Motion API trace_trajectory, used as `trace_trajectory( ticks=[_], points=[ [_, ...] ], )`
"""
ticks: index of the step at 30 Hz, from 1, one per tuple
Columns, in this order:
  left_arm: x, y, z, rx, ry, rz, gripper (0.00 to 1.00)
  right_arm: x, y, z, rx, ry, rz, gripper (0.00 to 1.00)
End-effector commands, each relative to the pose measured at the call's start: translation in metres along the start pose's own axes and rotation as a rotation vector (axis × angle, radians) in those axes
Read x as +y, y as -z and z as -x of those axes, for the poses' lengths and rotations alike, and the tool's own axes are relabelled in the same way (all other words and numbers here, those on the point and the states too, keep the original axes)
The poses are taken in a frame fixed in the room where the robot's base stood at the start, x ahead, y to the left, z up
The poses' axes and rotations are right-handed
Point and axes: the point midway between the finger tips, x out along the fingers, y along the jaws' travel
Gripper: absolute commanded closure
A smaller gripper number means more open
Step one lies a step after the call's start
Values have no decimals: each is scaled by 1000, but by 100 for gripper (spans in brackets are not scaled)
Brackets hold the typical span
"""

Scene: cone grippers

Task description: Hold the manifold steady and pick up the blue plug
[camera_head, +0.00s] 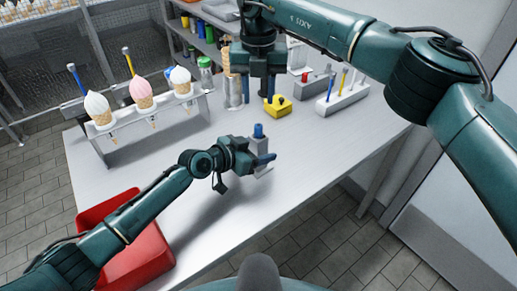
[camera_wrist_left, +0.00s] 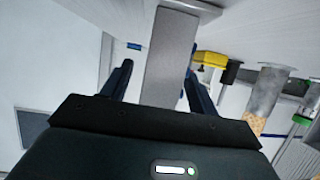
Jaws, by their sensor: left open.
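The manifold, a grey upright block (camera_head: 259,146), stands near the middle of the white table. The blue plug (camera_head: 258,130) sits on its top. My left gripper (camera_head: 262,160) is low at the block, open, with a finger on either side. In the left wrist view the grey block (camera_wrist_left: 168,65) stands between the two dark fingers (camera_wrist_left: 160,85), with small gaps beside it. My right gripper (camera_head: 258,90) hangs fingers down above the table behind the manifold. Its fingers look apart, with nothing seen between them.
An ice-cream cone stand (camera_head: 150,125) is at the left. A red bin (camera_head: 135,262) sits at the front left. The table's front right is clear.

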Motion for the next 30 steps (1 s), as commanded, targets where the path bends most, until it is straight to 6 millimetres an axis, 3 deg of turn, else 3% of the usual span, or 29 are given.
trace_trajectory(
  ticks=[8,27,30],
  points=[
    [0,0,-1,1,0,0,40,0,0,0,0,0,0,64],
    [0,0,-1,0,0,0,92,0,0,0,0,0,0,64],
    [0,0,-1,0,0,0,94,0,0,0,0,0,0,64]
  ],
)
